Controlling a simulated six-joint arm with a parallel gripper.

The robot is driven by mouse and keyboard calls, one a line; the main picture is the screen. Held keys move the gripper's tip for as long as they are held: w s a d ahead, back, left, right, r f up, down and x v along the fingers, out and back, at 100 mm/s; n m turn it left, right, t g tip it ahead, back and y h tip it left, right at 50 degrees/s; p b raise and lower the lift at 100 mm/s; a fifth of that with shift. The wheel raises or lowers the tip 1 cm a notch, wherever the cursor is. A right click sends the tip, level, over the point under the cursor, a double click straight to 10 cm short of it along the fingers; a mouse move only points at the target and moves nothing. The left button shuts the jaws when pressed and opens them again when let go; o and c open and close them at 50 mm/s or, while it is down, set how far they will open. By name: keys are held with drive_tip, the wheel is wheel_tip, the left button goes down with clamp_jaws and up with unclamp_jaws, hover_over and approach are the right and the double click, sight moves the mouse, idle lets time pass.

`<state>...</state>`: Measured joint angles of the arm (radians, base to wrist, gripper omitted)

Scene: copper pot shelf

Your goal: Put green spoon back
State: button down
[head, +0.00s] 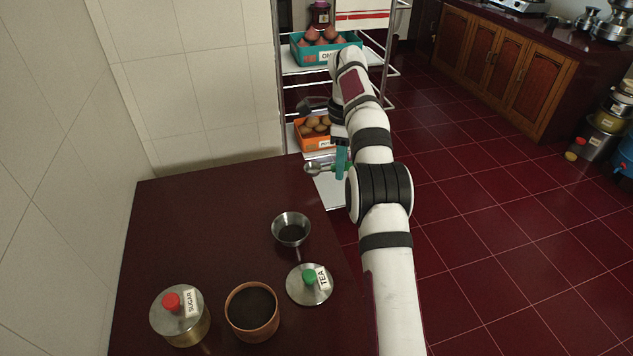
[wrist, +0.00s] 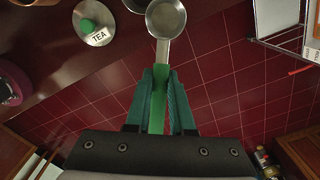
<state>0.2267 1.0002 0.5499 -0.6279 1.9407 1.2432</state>
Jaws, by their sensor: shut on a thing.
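The green-handled spoon (wrist: 165,20) has a round metal bowl that looks empty. My gripper (wrist: 162,75) is shut on its green handle in the wrist view. In the head view the spoon (head: 313,168) sticks out to the left from my gripper (head: 341,160), near the table's far right corner. A tea lid (head: 317,287) with a green knob lies on the table. An open pot with dark contents (head: 252,310) stands beside it. A small steel bowl with dark contents (head: 291,231) stands behind the lid.
A sugar jar with a red-knobbed lid (head: 180,314) stands at the table's front left. A shelf rack behind holds a teal crate of onions (head: 297,52) and an orange crate of potatoes (head: 312,142). The table's far left (head: 200,215) is clear.

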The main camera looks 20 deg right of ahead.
drive_tip(key=s+a+f+m, duration=0.2)
drive_tip(key=s+f, duration=0.1)
drive_tip(key=s, duration=0.5)
drive_tip(key=s+a+f+m, duration=0.1)
drive_tip(key=s+a+f, duration=0.1)
drive_tip(key=s, duration=0.7)
drive_tip(key=w+a+f, duration=0.2)
drive_tip(key=a, duration=0.1)
drive_tip(key=w+a+f, duration=0.2)
drive_tip(key=a+f, duration=0.1)
drive_tip(key=w+a+f, duration=0.1)
drive_tip(key=a+f, duration=0.1)
drive_tip(key=a, duration=0.1)
drive_tip(key=shift+w+a+f, duration=0.15)
drive_tip(key=shift+w, duration=0.25)
wheel_tip(320, 180, down, 3)
drive_tip(key=shift+f, duration=0.4)
drive_tip(key=shift+f, duration=0.6)
drive_tip(key=c, duration=0.8)
unclamp_jaws()
